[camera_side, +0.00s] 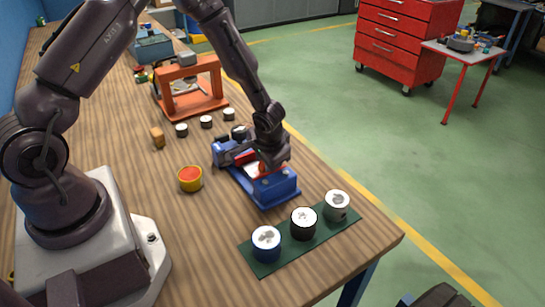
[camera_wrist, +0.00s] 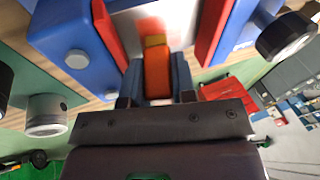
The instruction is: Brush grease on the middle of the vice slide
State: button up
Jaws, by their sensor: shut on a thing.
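The blue vice (camera_side: 272,188) stands on the wooden bench in the side view, and its blue body (camera_wrist: 75,25) fills the upper part of the wrist view. Its red jaws (camera_wrist: 102,28) are apart, with the pale slide (camera_wrist: 165,22) between them. My gripper (camera_side: 268,165) is low over the vice. In the wrist view my gripper (camera_wrist: 157,88) is shut on an orange-handled brush (camera_wrist: 157,72) with a yellow end, which points at the slide. Whether the brush touches the slide cannot be told. A yellow tin with an orange-red top (camera_side: 190,178) stands left of the vice.
A green mat (camera_side: 262,270) with three white-topped cans (camera_side: 304,223) lies near the bench's front right corner. Behind the vice are several small dark cans (camera_side: 206,122), a wooden block (camera_side: 157,137) and an orange frame (camera_side: 190,90). Bare bench surrounds the yellow tin.

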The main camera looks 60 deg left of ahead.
jog(key=s, duration=0.3)
jog(key=shift+s, duration=0.15)
notch_tip(320, 180, up, 8)
dwell(0.5)
dwell(0.7)
